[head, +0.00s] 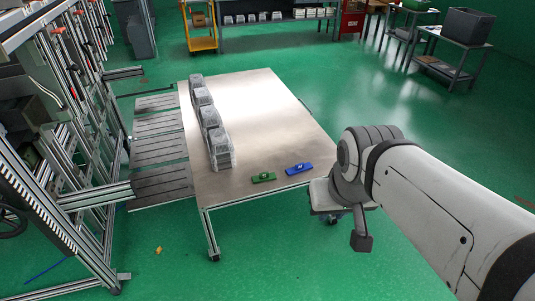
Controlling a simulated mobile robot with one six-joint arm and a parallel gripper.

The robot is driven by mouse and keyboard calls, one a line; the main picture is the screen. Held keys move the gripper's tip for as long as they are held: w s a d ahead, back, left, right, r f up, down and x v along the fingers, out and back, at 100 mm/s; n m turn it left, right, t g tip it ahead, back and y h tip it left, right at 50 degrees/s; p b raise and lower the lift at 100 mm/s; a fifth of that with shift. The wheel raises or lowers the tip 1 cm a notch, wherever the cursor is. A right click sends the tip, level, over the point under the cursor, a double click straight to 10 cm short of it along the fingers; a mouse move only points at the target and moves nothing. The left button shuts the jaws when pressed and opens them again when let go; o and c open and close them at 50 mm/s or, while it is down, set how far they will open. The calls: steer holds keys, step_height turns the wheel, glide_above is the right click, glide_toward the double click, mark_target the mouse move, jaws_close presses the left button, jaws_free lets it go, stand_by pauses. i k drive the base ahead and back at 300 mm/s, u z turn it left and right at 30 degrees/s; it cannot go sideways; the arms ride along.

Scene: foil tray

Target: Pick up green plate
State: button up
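The green plate (264,177) is a small flat bar with a light mark on it. It lies on the near part of the metal-topped table (245,120), close to the front edge. A similar blue plate (299,169) lies just to its right, apart from it. My arm reaches in from the right side of the picture, well to the right of both plates. The fingers of my gripper cannot be made out, and nothing of mine touches the green plate.
A row of several clear-grey trays (211,122) stands along the table's left side. Grey slatted panels (160,150) and an aluminium frame (75,140) adjoin the left. The table's middle and right are clear. Open green floor (250,260) lies in front.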

mark_target(263, 176)
steer(key=u, duration=0.4)
steer(key=k, duration=1.3)
steer(key=u, duration=0.65)
steer(key=i, duration=1.4)
steer(key=z, duration=0.65)
steer(key=i, duration=1.2)
steer(key=z, duration=1.15)
steer(key=i, duration=0.55)
steer(key=z, duration=0.3)
steer(key=k, duration=0.7)
steer(key=z, duration=0.7)
steer(key=i, duration=0.1)
steer(key=u, duration=0.55)
